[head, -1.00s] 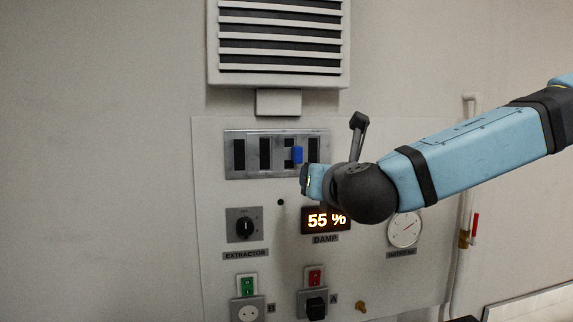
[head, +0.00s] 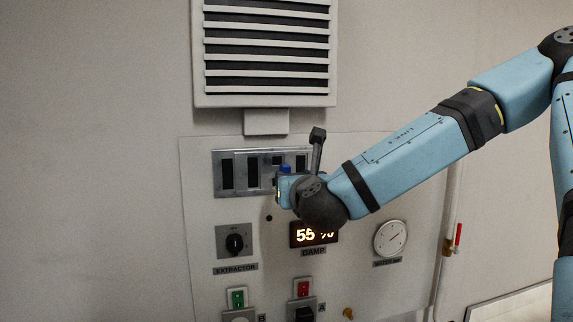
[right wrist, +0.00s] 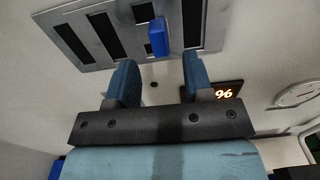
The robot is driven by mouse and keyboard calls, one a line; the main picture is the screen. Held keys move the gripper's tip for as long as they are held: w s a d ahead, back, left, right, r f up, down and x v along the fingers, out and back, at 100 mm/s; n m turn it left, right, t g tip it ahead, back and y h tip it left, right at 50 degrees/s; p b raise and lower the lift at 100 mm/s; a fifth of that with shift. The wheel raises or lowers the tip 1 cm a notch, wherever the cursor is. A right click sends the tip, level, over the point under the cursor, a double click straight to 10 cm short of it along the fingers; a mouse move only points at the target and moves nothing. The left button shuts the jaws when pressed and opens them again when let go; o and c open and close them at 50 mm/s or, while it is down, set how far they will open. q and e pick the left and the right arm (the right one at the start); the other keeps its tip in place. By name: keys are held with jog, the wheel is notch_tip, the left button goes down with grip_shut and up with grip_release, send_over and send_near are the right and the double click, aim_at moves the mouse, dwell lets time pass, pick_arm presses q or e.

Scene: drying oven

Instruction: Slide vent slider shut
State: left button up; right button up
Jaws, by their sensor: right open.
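The vent slider is a metal plate (head: 236,191) with dark upright slots and a blue knob (head: 285,168) toward its right side. In the right wrist view, the blue knob (right wrist: 157,37) stands out from the slotted plate (right wrist: 75,42). My right gripper (head: 283,187) is in front of the plate's lower right, just below the knob. In the right wrist view, my right gripper (right wrist: 158,72) is open and empty, its fingers on either side of the knob's line and short of it. My arm hides part of the plate. My left gripper is not in view.
Below the plate are a lit display (head: 305,236) reading 55 %, partly behind my wrist, and the extractor dial (head: 235,242). A round gauge (head: 390,239) is at right. A louvred grille (head: 265,98) is above. A pipe (head: 446,215) with a red-handled valve runs further right.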

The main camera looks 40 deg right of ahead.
jog(key=p+x, duration=0.1)
jog(key=x, duration=0.4)
jog(key=shift+w+d, duration=0.15)
jog(key=shift+w, duration=0.2)
grip_shut()
